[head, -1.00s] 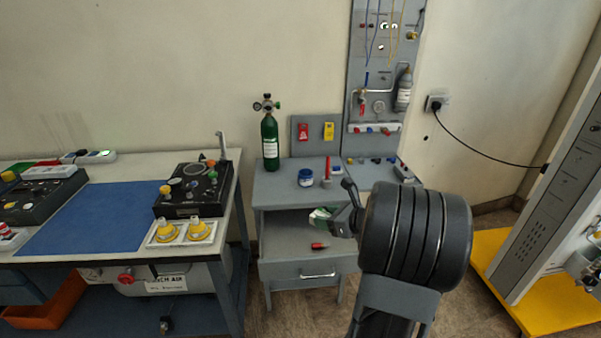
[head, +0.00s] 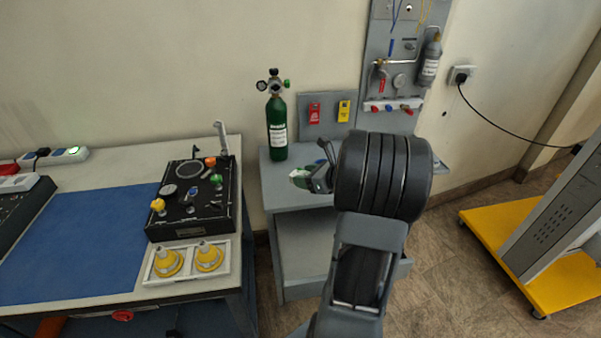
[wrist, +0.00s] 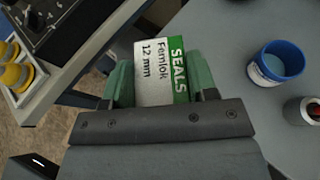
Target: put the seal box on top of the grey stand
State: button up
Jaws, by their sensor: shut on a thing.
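The seal box (wrist: 160,70) is white with a green band reading SEALS and "Femlok 12 mm". My gripper (wrist: 161,84) is shut on it, with a green finger pad on each side. In the head view the box (head: 300,178) shows at the tip of my gripper (head: 317,178), in front of the grey stand's top (head: 280,197). In the wrist view the box overlaps the left edge of the stand top (wrist: 225,40). I cannot tell the exact gap beneath it. My arm hides the right part of the stand.
A green cylinder (head: 277,130) stands at the back left of the stand top. A blue jar (wrist: 277,64) and a dark round item with a red centre (wrist: 304,110) stand right of the box. The workbench (head: 110,160) with a black panel (head: 192,195) is at left.

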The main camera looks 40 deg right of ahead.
jog(key=w+d+f, duration=0.1)
jog(key=w+f, duration=0.1)
jog(key=w, duration=0.1)
jog(key=w+d+f, duration=0.2)
jog(key=w+f, duration=0.1)
jog(key=w+d+f, duration=0.1)
jog(key=w+f, duration=0.1)
jog(key=w, duration=0.1)
jog(key=shift+w+d+f, duration=0.15)
jog(key=shift+w+f, duration=0.25)
jog(key=shift+w+d+f, duration=0.2)
jog(key=shift+w+f, duration=0.25)
jog(key=shift+f, duration=1.7)
jog(key=shift+f, duration=0.1)
jog(key=shift+f, duration=0.15)
jog(key=o, duration=0.9)
